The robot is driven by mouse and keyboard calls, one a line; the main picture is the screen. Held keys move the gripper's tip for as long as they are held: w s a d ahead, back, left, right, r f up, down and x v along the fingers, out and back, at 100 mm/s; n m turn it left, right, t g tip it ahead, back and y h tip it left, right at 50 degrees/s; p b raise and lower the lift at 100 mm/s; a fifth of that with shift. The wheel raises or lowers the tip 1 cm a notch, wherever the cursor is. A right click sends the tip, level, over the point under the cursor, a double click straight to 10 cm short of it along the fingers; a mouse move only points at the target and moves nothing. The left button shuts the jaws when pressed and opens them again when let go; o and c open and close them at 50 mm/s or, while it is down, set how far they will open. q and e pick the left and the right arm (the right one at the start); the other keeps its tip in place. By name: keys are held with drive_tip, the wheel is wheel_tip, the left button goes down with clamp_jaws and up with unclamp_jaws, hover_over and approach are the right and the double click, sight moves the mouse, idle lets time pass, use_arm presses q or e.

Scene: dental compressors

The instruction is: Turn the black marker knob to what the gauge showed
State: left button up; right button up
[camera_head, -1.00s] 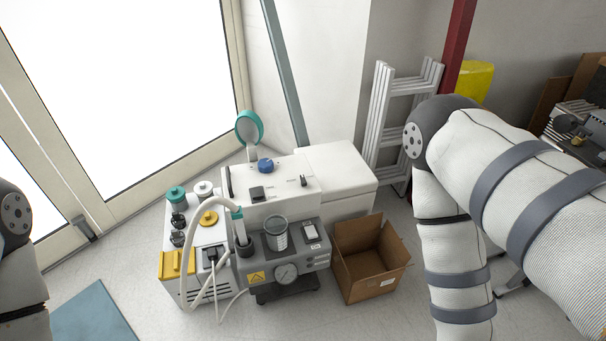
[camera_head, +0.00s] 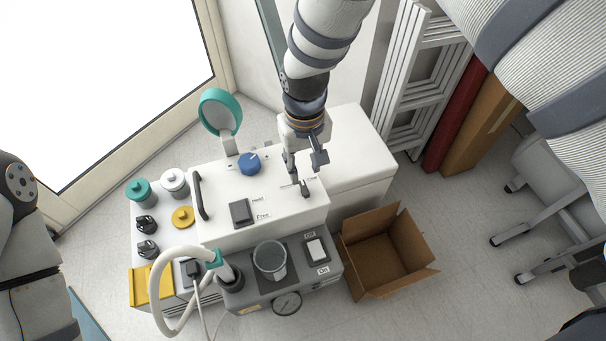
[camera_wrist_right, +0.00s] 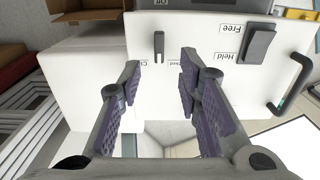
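The round gauge (camera_head: 287,303) is on the front of the grey compressor; its reading is too small to make out. Two black knobs, (camera_head: 147,224) and (camera_head: 148,249), sit on the left white unit; I cannot tell which is the marker knob. A small black lever (camera_head: 305,188) stands on the white cabinet's top and also shows in the right wrist view (camera_wrist_right: 159,46). My right gripper (camera_head: 307,172) is open and empty above the cabinet, close to this lever. In the wrist view its fingers (camera_wrist_right: 160,82) are wide apart, with the lever beyond them. My left gripper is out of view.
A blue knob (camera_head: 249,164), a black Held/Free switch (camera_head: 241,212) and a black handle (camera_head: 200,196) are on the cabinet. A teal-rimmed round piece (camera_head: 220,112) rises behind. A white hose (camera_head: 163,285) loops in front. An open cardboard box (camera_head: 388,252) stands right.

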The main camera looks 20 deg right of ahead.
sight(305, 187)
wheel_tip(305, 187, down, 8)
drive_tip(key=shift+r+b, duration=0.2)
drive_tip(key=shift+b, duration=0.25)
drive_tip(key=shift+c, duration=0.3)
drive_tip(key=shift+d, duration=0.1)
clamp_jaws()
